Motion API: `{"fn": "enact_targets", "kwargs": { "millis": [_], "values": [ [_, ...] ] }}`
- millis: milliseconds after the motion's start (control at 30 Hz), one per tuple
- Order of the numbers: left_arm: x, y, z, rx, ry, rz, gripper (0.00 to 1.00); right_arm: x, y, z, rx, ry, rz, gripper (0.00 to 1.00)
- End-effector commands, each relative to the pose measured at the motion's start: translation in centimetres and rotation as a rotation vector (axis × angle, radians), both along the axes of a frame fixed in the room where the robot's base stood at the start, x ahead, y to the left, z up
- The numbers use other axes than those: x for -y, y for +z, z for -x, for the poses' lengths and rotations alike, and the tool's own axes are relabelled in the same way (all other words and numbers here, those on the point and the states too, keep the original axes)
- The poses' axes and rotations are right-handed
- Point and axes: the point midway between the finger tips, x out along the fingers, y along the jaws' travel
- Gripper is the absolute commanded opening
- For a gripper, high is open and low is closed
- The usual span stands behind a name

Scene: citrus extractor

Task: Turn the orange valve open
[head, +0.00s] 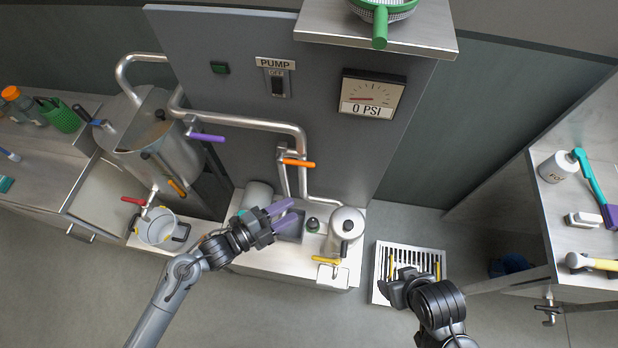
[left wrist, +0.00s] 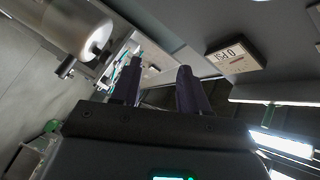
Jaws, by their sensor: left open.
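The orange valve (head: 297,162) is a bar handle on the thin steel pipe in the middle of the grey panel, lying roughly level, tilted slightly down to the right. My left gripper (head: 281,215) is open and empty, with purple fingers. In the head view it shows below the valve, over the steel counter and apart from the handle. Its fingers also show in the left wrist view (left wrist: 156,88), with nothing between them. I cannot make out the orange valve in that view. My right gripper (head: 414,270) has yellow fingers, spread and empty above the floor grate.
A purple valve handle (head: 207,138) sits on the pipe to the left. The gauge (head: 372,95) reads 0 PSI; the pump switch (head: 279,83) is on the panel. A steel canister (head: 345,226) stands on the counter (head: 270,258). A large pot (head: 160,140) stands at left.

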Motion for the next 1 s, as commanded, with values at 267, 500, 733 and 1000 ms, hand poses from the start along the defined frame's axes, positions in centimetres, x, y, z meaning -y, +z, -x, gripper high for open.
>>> {"fn": "enact_targets", "kwargs": {
  "millis": [267, 500, 733, 1000],
  "values": [
    [-3.7, -6.2, -7.4, 0.136, -0.048, -0.129, 0.44, 0.0, -9.9, 0.0, 0.002, 0.000, 0.000, 0.71],
    [-4.9, -4.4, -10.9, 0.238, -0.039, -0.166, 0.44, 0.0, -13.0, -0.1, 0.002, -0.001, -0.002, 0.71],
    [-4.0, -3.5, -12.2, 0.262, -0.036, -0.164, 0.44, -0.1, -13.4, -0.1, 0.004, -0.001, -0.003, 0.71],
    [-0.5, -4.0, -14.3, 0.260, -0.037, -0.163, 0.44, -0.1, -13.6, -0.1, 0.005, -0.003, -0.005, 0.71]
  ]
}}
